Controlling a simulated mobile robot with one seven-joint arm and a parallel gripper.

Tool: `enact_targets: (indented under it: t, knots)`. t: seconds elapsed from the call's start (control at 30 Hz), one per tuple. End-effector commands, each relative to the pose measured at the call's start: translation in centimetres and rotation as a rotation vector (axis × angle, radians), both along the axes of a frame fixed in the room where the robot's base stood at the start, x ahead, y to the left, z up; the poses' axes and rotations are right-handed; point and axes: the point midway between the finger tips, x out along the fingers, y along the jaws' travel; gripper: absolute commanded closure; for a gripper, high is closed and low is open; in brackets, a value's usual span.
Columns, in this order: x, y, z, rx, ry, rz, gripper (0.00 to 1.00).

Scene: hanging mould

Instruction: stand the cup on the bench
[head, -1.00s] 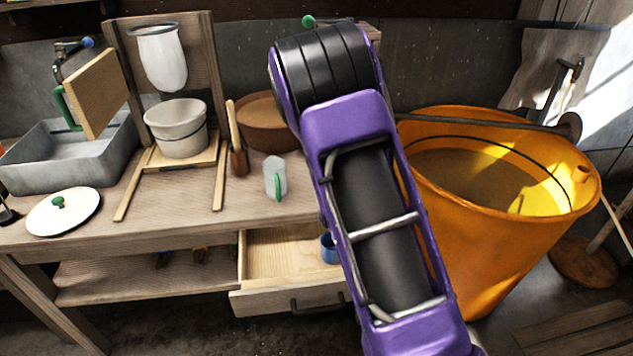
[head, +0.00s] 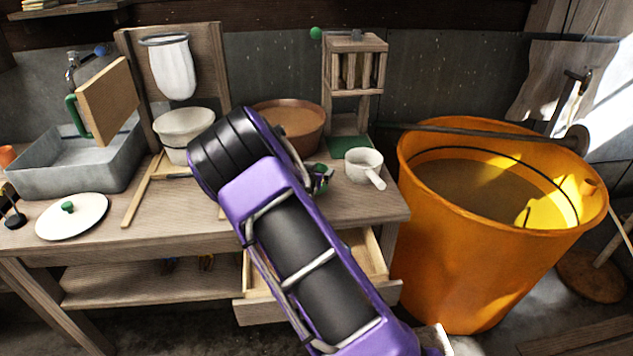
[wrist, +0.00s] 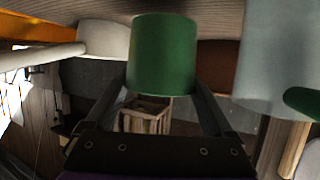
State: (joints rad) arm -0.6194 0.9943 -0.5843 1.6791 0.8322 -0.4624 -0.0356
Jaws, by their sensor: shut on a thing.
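My gripper (wrist: 163,88) is shut on a green cup (wrist: 163,52), a plain cylinder held between the two fingers in the wrist view. The wrist view is upside down, with the bench top (wrist: 200,10) along its upper edge. The cup's far end is close to the bench; I cannot tell whether it touches. In the head view a small part of the green cup and fingers (head: 320,178) shows beside my arm, over the wooden bench (head: 375,208). My arm hides most of the gripper there.
A white handled pot (head: 362,165) stands right of the gripper. A pale mug (wrist: 275,55) with a green handle is on the other side, in the wrist view. A brown bowl (head: 300,146) and wooden rack (head: 355,88) stand behind. The open drawer (head: 375,270) and orange bucket (head: 455,265) are nearby.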

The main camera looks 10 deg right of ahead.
Motion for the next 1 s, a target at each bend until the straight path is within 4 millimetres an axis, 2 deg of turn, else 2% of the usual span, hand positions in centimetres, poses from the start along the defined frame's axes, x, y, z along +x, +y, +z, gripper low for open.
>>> enact_targets:
  t: [0.2,0.57,0.6,0.67,1.0]
  knots:
    - [0.0,0.0,-3.0,-0.001,0.002,0.001,0.75]
    - [0.0,0.0,-3.5,0.000,-0.001,0.001,0.75]
    - [0.0,0.0,-3.4,0.000,0.000,0.001,0.07]
    - [0.0,0.0,-3.3,0.000,0.000,0.000,0.00]
    - [-0.2,0.1,-2.8,0.001,0.001,0.001,0.00]
